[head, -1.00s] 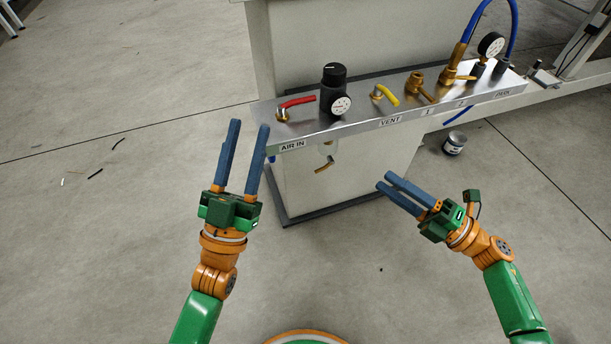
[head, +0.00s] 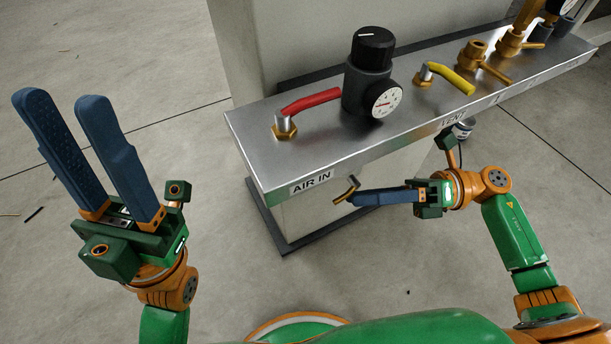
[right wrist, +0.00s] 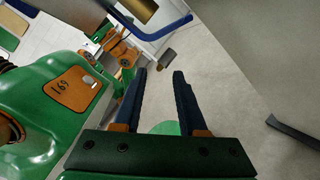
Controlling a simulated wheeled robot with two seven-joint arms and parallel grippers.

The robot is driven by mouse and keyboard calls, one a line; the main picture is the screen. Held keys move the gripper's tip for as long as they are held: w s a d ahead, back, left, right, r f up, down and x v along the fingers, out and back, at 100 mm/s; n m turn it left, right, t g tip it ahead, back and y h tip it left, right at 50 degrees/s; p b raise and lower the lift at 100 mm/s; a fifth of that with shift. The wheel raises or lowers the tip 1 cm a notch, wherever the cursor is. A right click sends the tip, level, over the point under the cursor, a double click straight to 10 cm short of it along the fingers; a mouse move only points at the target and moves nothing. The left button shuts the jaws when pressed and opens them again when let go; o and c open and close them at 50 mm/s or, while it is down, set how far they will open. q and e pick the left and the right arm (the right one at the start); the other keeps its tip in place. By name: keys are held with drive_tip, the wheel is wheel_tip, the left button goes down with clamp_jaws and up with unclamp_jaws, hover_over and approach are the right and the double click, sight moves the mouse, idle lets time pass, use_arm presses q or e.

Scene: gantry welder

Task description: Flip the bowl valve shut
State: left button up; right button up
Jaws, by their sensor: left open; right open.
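The bowl valve (head: 346,190) shows as a small brass lever with a dark end, just below the front edge of the metal panel, right of the AIR IN label. The bowl itself is hidden behind the panel's edge. My right gripper (head: 356,199) points left below the panel, its fingertips close to the lever; I cannot tell whether they touch it. In the right wrist view, the open right gripper (right wrist: 159,72) is empty, and a small brownish lever end (right wrist: 169,54) lies just beyond the gap between its fingertips. My left gripper (head: 66,97) is open and empty, left of the panel.
The metal panel (head: 300,155) carries a red lever (head: 311,101), a black regulator (head: 370,60) with a gauge (head: 384,98), a yellow lever (head: 450,78) and brass fittings (head: 482,60).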

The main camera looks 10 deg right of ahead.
drive_tip(key=shift+w+a, duration=0.15)
drive_tip(key=shift+a, duration=0.05)
drive_tip(key=a, duration=0.6)
drive_tip(key=shift+a+b, duration=0.4)
drive_tip(key=shift+r, duration=0.1)
drive_tip(key=shift+c, duration=0.3)
clamp_jaws()
